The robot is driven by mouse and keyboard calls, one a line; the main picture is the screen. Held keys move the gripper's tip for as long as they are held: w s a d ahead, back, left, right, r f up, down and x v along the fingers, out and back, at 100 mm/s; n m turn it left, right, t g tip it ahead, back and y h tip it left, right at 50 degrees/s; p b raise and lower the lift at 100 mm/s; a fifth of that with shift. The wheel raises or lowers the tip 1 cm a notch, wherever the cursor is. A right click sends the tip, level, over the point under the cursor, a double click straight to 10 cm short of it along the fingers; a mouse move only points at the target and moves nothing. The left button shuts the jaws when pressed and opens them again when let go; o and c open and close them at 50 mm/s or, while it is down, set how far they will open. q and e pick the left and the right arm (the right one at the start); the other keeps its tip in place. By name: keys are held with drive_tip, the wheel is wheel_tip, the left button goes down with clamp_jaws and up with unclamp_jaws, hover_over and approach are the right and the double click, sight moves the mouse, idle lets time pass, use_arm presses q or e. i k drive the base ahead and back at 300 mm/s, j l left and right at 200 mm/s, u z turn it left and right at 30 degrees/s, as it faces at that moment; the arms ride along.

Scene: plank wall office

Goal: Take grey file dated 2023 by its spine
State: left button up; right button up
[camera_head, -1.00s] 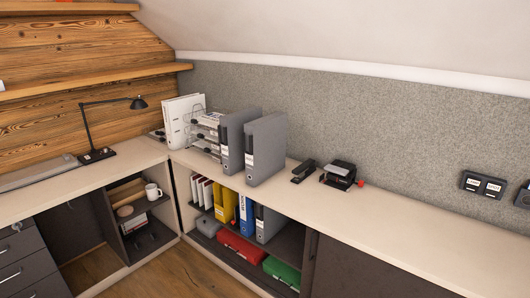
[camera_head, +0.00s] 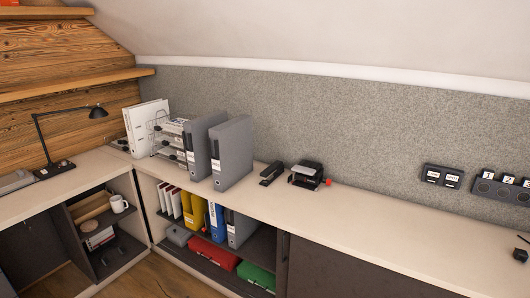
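Two grey files stand upright side by side on the counter. The left grey file (camera_head: 199,148) is partly behind the right grey file (camera_head: 231,155), and their spines face forward. A third grey file (camera_head: 238,229) stands on the open shelf below, to the right of a blue file (camera_head: 216,220). The labels are too small to read, so I cannot tell which file is dated 2023. Neither of my grippers shows in the head view.
A wire tray stack (camera_head: 169,137) and white binders (camera_head: 147,126) stand left of the counter files. A stapler (camera_head: 272,173) and a hole punch (camera_head: 306,175) sit to their right. The counter (camera_head: 370,222) further right is mostly clear.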

sight(231, 151)
drive_tip(key=i+j+z, duration=0.4)
drive_tip(key=j+z, duration=0.15)
drive_tip(key=i+j+z, duration=0.15)
drive_tip(key=j+z, duration=0.15)
drive_tip(key=j, duration=0.15)
